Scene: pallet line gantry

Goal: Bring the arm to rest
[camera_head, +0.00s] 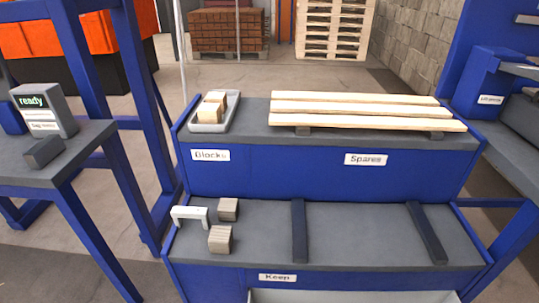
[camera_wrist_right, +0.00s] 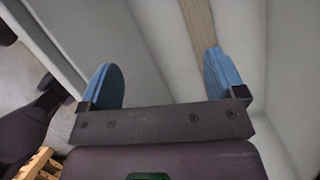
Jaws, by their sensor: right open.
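My right gripper (camera_wrist_right: 160,85) shows in the right wrist view with its two blue fingers spread apart. Nothing is held between them. Beyond the right-hand finger a narrow wooden board (camera_wrist_right: 198,22) runs up to the top edge of the picture, with pale grey surfaces (camera_wrist_right: 150,40) around it. The finger covers the board's lower end, and I cannot tell whether they touch. Neither gripper nor arm shows in the head view.
In the head view a blue bench holds a tray of blocks (camera_head: 234,114), spare slats (camera_head: 360,109), a white bracket (camera_head: 190,213) and two small blocks (camera_head: 228,209) (camera_head: 220,239). A pale bin (camera_head: 350,297) is at the bottom edge. A side table (camera_head: 75,165) stands left.

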